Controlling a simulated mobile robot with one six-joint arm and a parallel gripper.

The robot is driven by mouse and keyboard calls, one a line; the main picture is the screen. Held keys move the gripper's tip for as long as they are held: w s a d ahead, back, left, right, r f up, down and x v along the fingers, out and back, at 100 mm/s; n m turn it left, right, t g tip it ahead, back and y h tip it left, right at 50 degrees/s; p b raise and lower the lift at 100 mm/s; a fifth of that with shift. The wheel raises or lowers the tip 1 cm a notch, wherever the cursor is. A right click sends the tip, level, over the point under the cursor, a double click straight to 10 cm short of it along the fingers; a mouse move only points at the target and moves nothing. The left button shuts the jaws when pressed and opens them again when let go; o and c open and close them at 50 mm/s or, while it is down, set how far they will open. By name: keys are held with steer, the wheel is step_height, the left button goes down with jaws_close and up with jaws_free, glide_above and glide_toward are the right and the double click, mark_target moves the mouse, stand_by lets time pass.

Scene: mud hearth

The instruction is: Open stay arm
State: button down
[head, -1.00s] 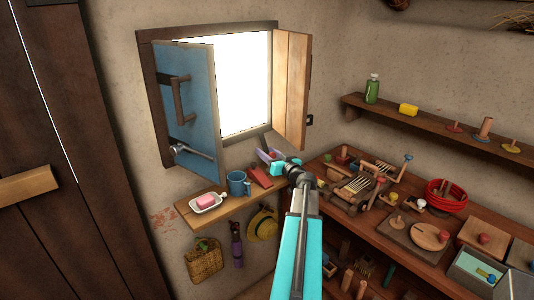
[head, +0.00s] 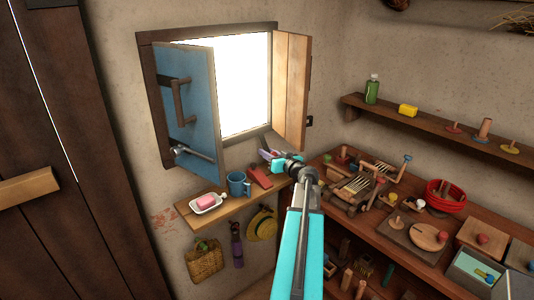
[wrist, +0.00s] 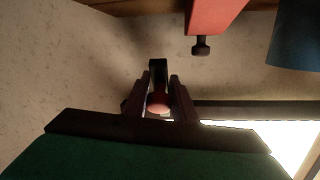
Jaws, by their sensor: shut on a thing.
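The stay arm is a dark bar (head: 265,142) at the lower right corner of the window frame. In the wrist view its dark end (wrist: 158,70) sticks out beyond my fingers, with a red and pinkish rounded grip (wrist: 158,104) between them. My gripper (head: 268,154) is at the window's lower right, above the right end of the small shelf. In the wrist view my gripper (wrist: 158,95) is shut on the grip, one dark finger on each side. The bar's pivot is hidden.
The blue shutter (head: 190,100) and plain wooden shutter (head: 291,88) stand open. A small shelf (head: 225,210) below holds a soap dish (head: 207,206), a blue mug (head: 238,184) and a red block (head: 260,176). A cluttered workbench (head: 350,222) stands to the right.

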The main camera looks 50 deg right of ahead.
steer(key=shift+s+b, duration=0.2)
steer(key=shift+b, duration=0.2)
steer(key=shift+s+b, duration=0.1)
steer(key=shift+b, duration=0.55)
steer(key=shift+s+r+b, duration=0.3)
steer(key=shift+r+b, duration=0.15)
steer(key=shift+b, duration=0.35)
steer(key=shift+s+r+b, duration=0.15)
steer(key=shift+r+b, duration=0.2)
steer(key=shift+b, duration=0.2)
steer(key=c, duration=1.5)
jaws_free()
steer(key=shift+s, duration=0.1)
steer(key=shift+f, duration=0.1)
steer(key=shift+a, duration=0.1)
